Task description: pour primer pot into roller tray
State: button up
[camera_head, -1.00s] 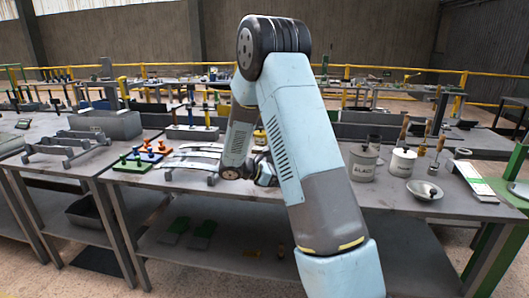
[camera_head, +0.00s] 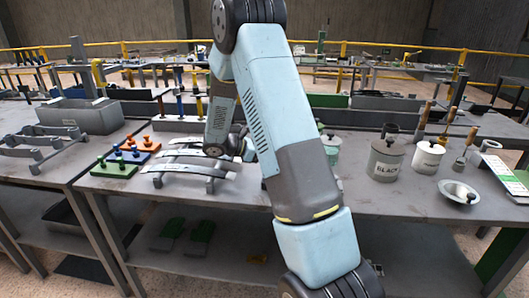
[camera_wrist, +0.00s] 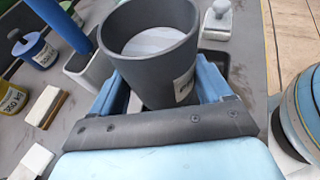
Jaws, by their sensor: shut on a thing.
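In the wrist view, my gripper (camera_wrist: 160,92) is shut on a dark grey pot (camera_wrist: 148,76), with one blue jaw on each side. The pot's rim faces the camera and a pale, flat surface shows inside. A light label on its side is only partly readable, so I cannot confirm it is the primer pot. The pot's base is hidden behind the gripper body. In the head view, my arm hides the gripper and the pot. I cannot pick out the roller tray with certainty in either view.
Curved grey racks (camera_head: 190,167) and coloured peg boards (camera_head: 128,157) lie left of my arm. A grey bin (camera_head: 85,117) stands farther left.

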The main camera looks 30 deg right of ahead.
jog(key=shift+w+d+r+m, duration=0.15)
jog(key=shift+r+m, duration=0.05)
jog(key=shift+m, duration=0.1)
jog(key=shift+w+a+r+m+t+y, duration=0.15)
jog(key=shift+w+r+m+t+y, duration=0.15)
jog(key=shift+t, duration=0.2)
jog(key=shift+w+a+r+m+t+y, duration=0.15)
jog(key=shift+r+m+t+y, duration=0.1)
jog(key=shift+m+t, duration=0.2)
jog(key=shift+a+r+t, duration=0.15)
jog(key=shift+a+t, duration=0.1)
jog(key=shift+a, duration=0.05)
jog(key=shift+w+r+m, duration=0.2)
jog(key=shift+m, duration=0.15)
dwell(0.6)
jog(key=shift+w+r+m+t+y, duration=0.15)
jog(key=shift+r+m+t+y, duration=0.1)
jog(key=shift+r+m+t, duration=0.4)
jog(key=shift+w+r+m+t+y, duration=0.1)
jog(key=shift+r+m+t+y, duration=0.1)
jog(key=shift+r+m+t, duration=0.45)
dwell(4.2)
